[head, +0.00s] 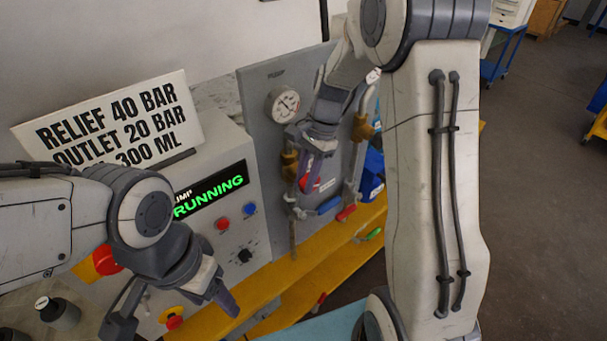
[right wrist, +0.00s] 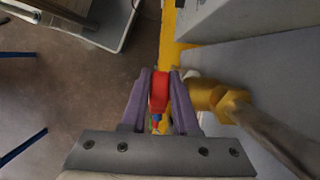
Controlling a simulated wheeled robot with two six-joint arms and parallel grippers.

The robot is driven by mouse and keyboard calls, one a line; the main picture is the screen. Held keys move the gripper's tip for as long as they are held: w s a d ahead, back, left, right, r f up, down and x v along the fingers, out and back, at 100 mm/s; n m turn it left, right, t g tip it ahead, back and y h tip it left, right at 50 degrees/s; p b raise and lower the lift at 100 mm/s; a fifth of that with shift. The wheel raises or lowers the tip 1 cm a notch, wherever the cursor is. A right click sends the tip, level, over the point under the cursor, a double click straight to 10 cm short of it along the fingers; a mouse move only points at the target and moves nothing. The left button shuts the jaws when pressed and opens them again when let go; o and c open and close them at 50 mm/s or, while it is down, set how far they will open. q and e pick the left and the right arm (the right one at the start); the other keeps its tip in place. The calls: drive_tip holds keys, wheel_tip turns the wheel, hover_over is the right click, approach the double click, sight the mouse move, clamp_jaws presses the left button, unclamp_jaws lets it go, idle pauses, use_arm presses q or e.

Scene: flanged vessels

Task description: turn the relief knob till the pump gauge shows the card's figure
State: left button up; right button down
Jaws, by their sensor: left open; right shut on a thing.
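The card (head: 108,122) at the back left reads RELIEF 40 BAR, OUTLET 20 BAR and, partly hidden, 300 ML. The round pump gauge (head: 284,105) is on the grey panel; its needle is too small to read surely. My right gripper (head: 307,180) points down in front of the panel, below and right of the gauge. It is shut on a red knob (right wrist: 159,92), which sits between its fingers in the right wrist view. That knob seems to be the relief knob. My left gripper (head: 173,312) is open and empty, low in front of the control box.
The control box (head: 235,245) has a display (head: 210,190) reading RUNNING in green, with a red button (head: 222,224), a blue button (head: 250,208) and a black dial (head: 244,256). Brass fittings (head: 290,165) flank my right gripper. Several coloured-handled valves lie below. A yellow ledge (head: 290,275) runs along the front.

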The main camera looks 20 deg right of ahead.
drive_tip(key=y, duration=0.1)
drive_tip(key=g+y+p, duration=0.1)
drive_tip(key=d+y+p, duration=0.1)
drive_tip(key=shift+w+r+y, duration=0.2)
drive_tip(key=shift+r+y, duration=0.05)
drive_tip(key=shift+y, duration=0.05)
drive_tip(key=shift+w+d+g+y+p, duration=0.15)
drive_tip(key=shift+g+y+p, duration=0.35)
drive_tip(key=shift+y, duration=0.7)
drive_tip(key=shift+d+f+g+y, duration=0.15)
drive_tip(key=shift+g+y, duration=0.15)
drive_tip(key=shift+y, duration=0.3)
drive_tip(key=shift+d+g+y, duration=0.15)
drive_tip(key=shift+g+y, duration=0.15)
drive_tip(key=shift+y, duration=0.3)
drive_tip(key=shift+w+d+g+y+b, duration=0.15)
drive_tip(key=shift+g+y+b, duration=0.35)
drive_tip(key=shift+y, duration=0.6)
drive_tip(key=c, duration=0.9)
unclamp_jaws()
drive_tip(key=shift+d, duration=0.1)
drive_tip(key=shift+c, duration=0.2)
